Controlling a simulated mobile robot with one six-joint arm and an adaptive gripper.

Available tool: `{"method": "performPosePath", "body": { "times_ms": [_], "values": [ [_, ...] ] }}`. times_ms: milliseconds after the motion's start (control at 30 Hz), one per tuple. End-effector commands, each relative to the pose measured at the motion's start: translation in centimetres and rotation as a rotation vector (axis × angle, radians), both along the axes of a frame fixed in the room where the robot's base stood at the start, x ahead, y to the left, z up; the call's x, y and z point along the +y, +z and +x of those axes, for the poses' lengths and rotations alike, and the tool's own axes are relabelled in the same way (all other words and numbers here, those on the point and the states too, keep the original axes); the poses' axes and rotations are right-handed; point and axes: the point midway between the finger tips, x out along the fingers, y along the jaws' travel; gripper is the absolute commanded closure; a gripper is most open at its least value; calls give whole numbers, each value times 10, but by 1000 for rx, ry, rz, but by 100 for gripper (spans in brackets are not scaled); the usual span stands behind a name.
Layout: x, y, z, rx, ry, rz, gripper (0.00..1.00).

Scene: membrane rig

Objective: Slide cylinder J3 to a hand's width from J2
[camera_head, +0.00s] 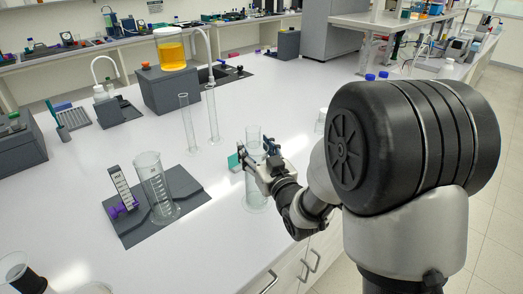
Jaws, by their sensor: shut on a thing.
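My gripper (254,160) is shut on a clear upright cylinder (256,195) near the front edge of the white bench. The gripper hides the middle of this cylinder; its top and lower part show. A wide graduated cylinder (157,190) stands on a dark grey mat (133,232) to the left. Two slim clear cylinders, a shorter one (187,125) and a taller one (212,118), stand close together behind and left of my gripper. I cannot read J2 or J3 on any of them.
A white scale card (122,188) with a purple base stands on the mat. A dark box (168,88) bearing a jar of yellow liquid (170,48) stands farther back. A dark-rimmed vessel (20,272) is at front left. The bench between the mat and my gripper is clear.

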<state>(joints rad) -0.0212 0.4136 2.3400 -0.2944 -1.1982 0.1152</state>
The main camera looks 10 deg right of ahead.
Motion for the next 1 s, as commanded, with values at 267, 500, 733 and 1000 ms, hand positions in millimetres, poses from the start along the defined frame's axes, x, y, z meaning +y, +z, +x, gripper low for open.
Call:
{"method": "performPosePath", "body": {
  "times_ms": [267,500,733,1000],
  "values": [
    [18,0,1,0,2,1,79],
    [32,0,1,-1,2,0,79],
    [39,0,2,0,0,1,79],
    [39,0,2,-1,0,1,79]
  ]
}}
